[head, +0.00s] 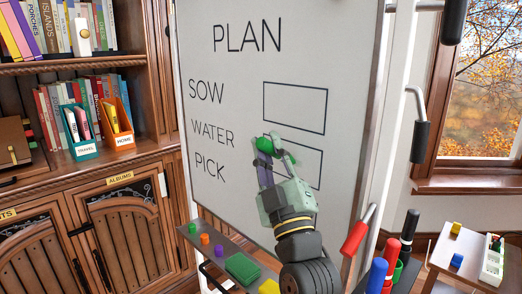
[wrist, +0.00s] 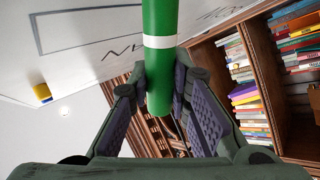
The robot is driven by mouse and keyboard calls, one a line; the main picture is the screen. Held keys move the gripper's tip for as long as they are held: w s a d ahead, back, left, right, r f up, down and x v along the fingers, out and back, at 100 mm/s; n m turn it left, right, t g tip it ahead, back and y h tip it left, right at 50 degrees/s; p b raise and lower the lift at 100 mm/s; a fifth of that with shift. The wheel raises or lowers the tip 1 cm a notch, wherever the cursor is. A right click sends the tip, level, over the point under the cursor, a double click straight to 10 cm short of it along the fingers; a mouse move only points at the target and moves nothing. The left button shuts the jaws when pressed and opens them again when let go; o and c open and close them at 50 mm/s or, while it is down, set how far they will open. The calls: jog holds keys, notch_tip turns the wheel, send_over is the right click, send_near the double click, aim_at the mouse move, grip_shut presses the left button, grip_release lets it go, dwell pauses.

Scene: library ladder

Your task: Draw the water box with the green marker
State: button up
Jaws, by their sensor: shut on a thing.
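The white board (head: 225,65) carries the words PLAN, SOW, WATER and PICK. Beside WATER (head: 212,133) is a dark-outlined box (head: 322,168); its top and right edges show, while my gripper hides much of its left and lower part. My gripper (head: 268,150) is shut on the green marker (head: 265,143) in front of this box's left side. In the wrist view the green marker (wrist: 160,65), with a white band, stands between the fingers and reaches toward the board (wrist: 90,65). Its tip is out of sight, so I cannot tell whether it touches the board.
Another outlined box (head: 295,107) is beside SOW. The tray below the board holds a green eraser (head: 242,267) and small coloured blocks. Red (head: 355,236), blue (head: 376,275) and other markers stand at lower right. A bookcase (head: 110,195) is left; a small table (head: 465,250) is right.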

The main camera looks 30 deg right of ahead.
jog(key=s, duration=0.1)
jog(key=s+d+b, duration=0.1)
jog(key=s+b, duration=0.1)
jog(key=s, duration=0.1)
jog(key=shift+s+d, duration=0.1)
jog(key=shift+d, duration=0.15)
jog(key=w+a, duration=0.4)
jog(key=w, duration=0.7)
jog(key=shift+w, duration=0.3)
dwell(0.9)
jog(key=shift+a, duration=0.15)
jog(key=shift+s+a, duration=0.35)
jog(key=shift+a, duration=0.55)
jog(key=shift+s+a, duration=0.35)
jog(key=shift+a, duration=0.6)
jog(key=shift+s+a, duration=0.35)
jog(key=shift+a, duration=0.55)
